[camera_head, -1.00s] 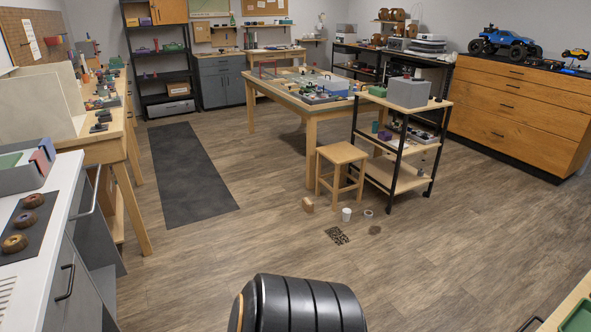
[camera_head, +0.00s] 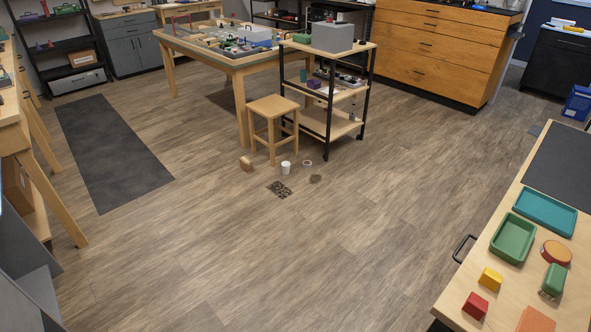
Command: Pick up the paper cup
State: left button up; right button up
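A small white paper cup (camera_head: 286,168) stands on the wood floor near the middle of the view. It is in front of the wooden stool (camera_head: 273,118) and left of the shelf cart's foot. A small brown block (camera_head: 246,164) lies to its left. A grey-white ring (camera_head: 307,164) and a dark brown round piece (camera_head: 315,179) lie to its right. A dark patterned flat piece (camera_head: 279,189) lies just in front of it. Neither of my grippers shows in the view now.
A wheeled shelf cart (camera_head: 326,121) and a large work table (camera_head: 237,62) stand behind the cup. A wooden counter (camera_head: 494,277) with trays and blocks fills the lower right. A dark mat (camera_head: 112,150) lies at left. The floor in front of the cup is open.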

aim_at(286, 165)
jog(key=i, duration=2.5)
jog(key=i+j, duration=0.1)
jog(key=i, duration=0.45)
jog(key=i+z, duration=0.15)
jog(key=i, duration=0.4)
jog(key=i+j, duration=0.2)
jog(key=i, duration=0.35)
jog(key=i+j+z, duration=0.1)
jog(key=i, duration=0.45)
